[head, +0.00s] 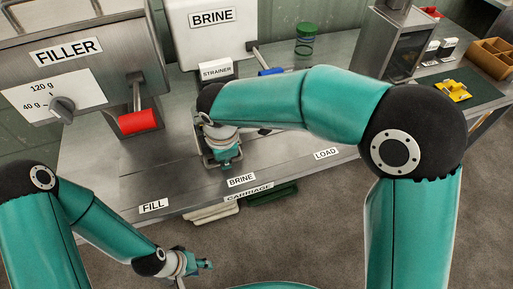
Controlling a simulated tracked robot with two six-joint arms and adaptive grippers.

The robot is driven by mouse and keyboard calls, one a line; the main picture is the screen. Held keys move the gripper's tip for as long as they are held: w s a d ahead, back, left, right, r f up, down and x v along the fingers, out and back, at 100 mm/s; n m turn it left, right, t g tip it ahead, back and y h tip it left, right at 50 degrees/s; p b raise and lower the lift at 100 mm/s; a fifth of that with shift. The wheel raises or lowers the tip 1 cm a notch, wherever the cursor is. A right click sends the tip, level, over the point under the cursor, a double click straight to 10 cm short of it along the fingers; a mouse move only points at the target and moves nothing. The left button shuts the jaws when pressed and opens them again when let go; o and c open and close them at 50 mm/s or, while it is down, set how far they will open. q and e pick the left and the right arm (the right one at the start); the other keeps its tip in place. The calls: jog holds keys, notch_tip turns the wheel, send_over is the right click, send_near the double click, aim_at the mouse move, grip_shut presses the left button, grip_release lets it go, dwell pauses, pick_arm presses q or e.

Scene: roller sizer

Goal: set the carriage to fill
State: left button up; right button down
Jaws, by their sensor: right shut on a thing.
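The carriage (209,161) is a grey metal piece on the bench track, below the strainer and nearest the BRINE label (241,180). My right gripper (228,163) is over it and shut on part of it, seemingly its handle; my arm and gripper hide much of the carriage. The FILL label (153,206) is on the bench front to the left, and the LOAD label (326,153) is to the right. My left gripper (208,266) is low over the floor in front of the bench, apart from everything; its finger opening is too small to tell.
The filler (66,48) stands at left with a dial and a red-handled lever (138,122). The brine tank (212,36) and strainer (216,71) stand behind the carriage, with a blue handle (270,72) nearby. A green-lidded jar (305,38) is farther back. The track toward FILL looks clear.

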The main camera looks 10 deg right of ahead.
jog(key=a, duration=0.6)
jog(key=shift+s+r, duration=0.2)
jog(key=shift+s, duration=0.1)
jog(key=c, duration=1.2)
grip_release()
jog(key=shift+f, duration=0.1)
jog(key=shift+s, duration=0.1)
notch_tip(320, 180, up, 7)
jog(key=s, duration=0.1)
jog(key=shift+s+d, duration=0.15)
